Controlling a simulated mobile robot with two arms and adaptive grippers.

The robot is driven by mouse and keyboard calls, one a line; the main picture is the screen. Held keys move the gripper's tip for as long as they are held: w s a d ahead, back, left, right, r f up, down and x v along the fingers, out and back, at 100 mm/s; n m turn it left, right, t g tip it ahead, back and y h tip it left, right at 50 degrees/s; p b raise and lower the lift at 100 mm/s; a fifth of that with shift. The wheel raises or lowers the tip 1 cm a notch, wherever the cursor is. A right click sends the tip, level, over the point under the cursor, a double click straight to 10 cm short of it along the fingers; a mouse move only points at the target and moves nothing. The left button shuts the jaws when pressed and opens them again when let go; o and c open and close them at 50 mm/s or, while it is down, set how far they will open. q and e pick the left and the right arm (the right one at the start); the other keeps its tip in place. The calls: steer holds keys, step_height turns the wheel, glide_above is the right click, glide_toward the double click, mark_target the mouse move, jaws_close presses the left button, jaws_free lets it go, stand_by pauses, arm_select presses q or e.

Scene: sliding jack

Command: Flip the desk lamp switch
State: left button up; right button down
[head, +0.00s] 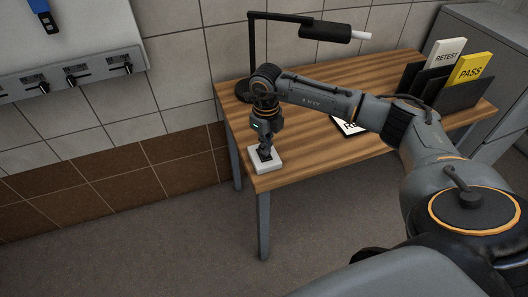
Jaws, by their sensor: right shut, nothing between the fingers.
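The switch (265,161) is a small white box with a dark rocker, lying on the left front corner of the wooden table. My right gripper (265,152) is shut and empty, pointing down at the middle of the switch. It covers part of the rocker, and I cannot tell whether it touches it. The desk lamp (325,32) has a black post, a horizontal arm and a dark head with a white tip. My arm hides part of its base. My left gripper does not show.
The wooden table (345,107) carries a black holder (470,95) with a white RETEST card (444,57) and a yellow PASS card (469,70). A card (349,128) lies partly under my arm. A tiled wall stands behind, with a grey cabinet (490,32) at the right.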

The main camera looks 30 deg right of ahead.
steer(key=shift+f+b, duration=0.5)
steer(key=shift+f, duration=0.25)
steer(key=shift+r, duration=0.1)
steer(key=shift+r+p, duration=2.4)
steer(key=shift+r, duration=1.1)
steer(key=shift+f, duration=0.1)
